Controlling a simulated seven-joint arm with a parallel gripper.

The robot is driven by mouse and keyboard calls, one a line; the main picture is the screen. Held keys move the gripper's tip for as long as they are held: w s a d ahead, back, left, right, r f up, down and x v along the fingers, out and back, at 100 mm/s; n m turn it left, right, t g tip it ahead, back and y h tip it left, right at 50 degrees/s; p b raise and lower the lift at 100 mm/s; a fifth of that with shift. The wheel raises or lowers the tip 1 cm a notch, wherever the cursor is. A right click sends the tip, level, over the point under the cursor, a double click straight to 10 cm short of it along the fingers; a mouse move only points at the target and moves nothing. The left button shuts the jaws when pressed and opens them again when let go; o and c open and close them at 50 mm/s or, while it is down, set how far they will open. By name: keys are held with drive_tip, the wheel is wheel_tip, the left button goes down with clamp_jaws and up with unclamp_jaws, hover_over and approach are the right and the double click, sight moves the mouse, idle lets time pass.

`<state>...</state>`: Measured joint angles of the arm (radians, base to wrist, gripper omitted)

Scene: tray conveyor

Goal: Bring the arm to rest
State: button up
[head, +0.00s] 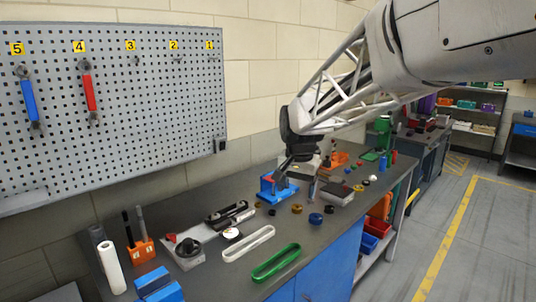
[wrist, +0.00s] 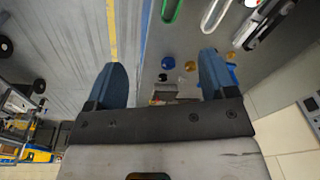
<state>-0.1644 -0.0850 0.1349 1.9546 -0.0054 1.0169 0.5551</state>
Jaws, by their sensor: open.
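My arm reaches in from the upper right in the head view. My gripper (head: 283,172) hangs over the workbench (head: 210,279), in line with a blue fixture (head: 287,194); I cannot tell the gap between them. In the wrist view my gripper (wrist: 163,72) has its two blue-grey fingers wide apart, with nothing held between them. The bench edge and floor show beyond the fingers.
A green link (head: 276,263), a white link (head: 248,243) and several small round parts lie on the bench. A pegboard (head: 130,110) with a blue and a red tool hangs at left. Open floor (head: 480,240) lies at right.

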drive_tip(key=s+d+f+n, duration=0.1)
drive_tip(key=s+d+f, duration=0.1)
drive_tip(key=s, duration=0.9)
drive_tip(key=s+d+f+n, duration=0.1)
drive_tip(key=s+d, duration=0.4)
drive_tip(key=s, duration=0.6)
drive_tip(key=s+d+f+n+t, duration=0.1)
drive_tip(key=s+d+f+n, duration=0.1)
drive_tip(key=s, duration=1)
drive_tip(key=shift+d+f, duration=0.65)
drive_tip(key=shift+d, duration=0.3)
drive_tip(key=shift+s, duration=0.1)
